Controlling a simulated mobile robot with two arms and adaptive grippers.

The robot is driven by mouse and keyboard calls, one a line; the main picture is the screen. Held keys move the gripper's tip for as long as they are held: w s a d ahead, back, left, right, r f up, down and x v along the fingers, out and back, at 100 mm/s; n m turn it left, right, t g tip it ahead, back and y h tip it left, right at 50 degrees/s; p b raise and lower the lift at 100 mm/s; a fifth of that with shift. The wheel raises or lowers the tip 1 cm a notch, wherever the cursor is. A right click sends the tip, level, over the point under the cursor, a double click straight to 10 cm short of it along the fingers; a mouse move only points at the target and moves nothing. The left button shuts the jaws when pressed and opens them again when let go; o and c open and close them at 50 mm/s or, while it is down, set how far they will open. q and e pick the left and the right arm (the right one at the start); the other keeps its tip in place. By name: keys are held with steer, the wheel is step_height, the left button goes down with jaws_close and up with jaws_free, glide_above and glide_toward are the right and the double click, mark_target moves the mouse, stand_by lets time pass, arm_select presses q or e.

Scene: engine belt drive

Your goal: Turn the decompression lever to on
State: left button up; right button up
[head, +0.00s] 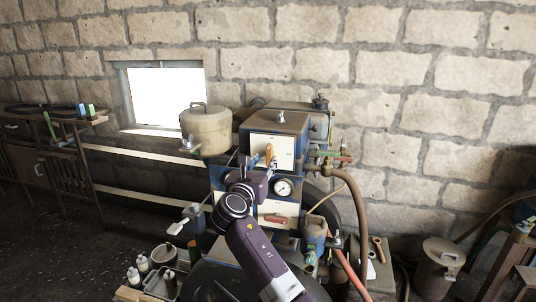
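The engine has a blue housing with a pale front panel (286,152). An upright lever with an orange-brown handle (269,154) stands at the panel; I cannot read any on or off mark, so I cannot tell whether it is the decompression lever or how it is set. My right gripper (257,175) is just below and left of this handle, at the end of my purple arm. Its fingers are small and dark, and I cannot tell whether they touch the handle or are open. My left gripper is not in view.
A round gauge (283,188) and a red handle (277,220) sit lower on the engine front. A beige tank (207,131) stands at the upper left. A brown hose (357,220) and a red hose (350,272) run down the right side. White bottles (134,276) stand at the lower left.

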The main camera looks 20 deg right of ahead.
mark_target(268, 154)
steer(key=shift+p+x, duration=0.35)
steer(key=shift+x, duration=2.2)
jaws_close()
